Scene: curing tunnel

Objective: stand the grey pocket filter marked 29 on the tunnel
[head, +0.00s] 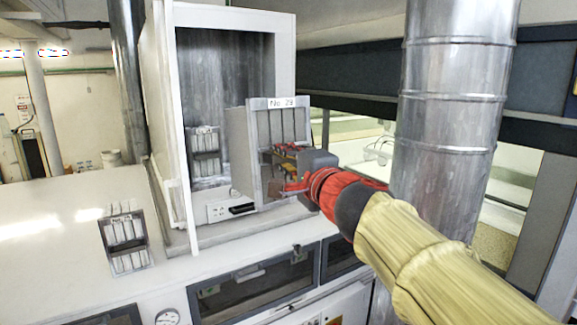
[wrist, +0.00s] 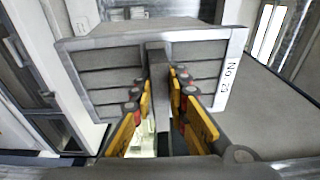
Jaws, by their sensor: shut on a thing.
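The grey pocket filter marked No. 29 (head: 273,125) is upright in the air at the front of the open white cabinet, to the right of its opening. In the wrist view the filter (wrist: 103,73) shows its grey frame, pockets and a partly readable label at the right. My gripper (head: 277,165) is shut on it. Its yellow-padded fingers (wrist: 158,82) close on the middle bar between the pockets. The white tunnel top (head: 55,220) spreads below and left; in the head view the filter does not seem to touch it.
A second grey filter (head: 125,240) is on the tunnel top at the left, its label too small to read. Another filter (head: 205,150) is inside the cabinet (head: 183,110). A large metal duct (head: 450,110) rises at the right. The tunnel top left of the cabinet is mostly clear.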

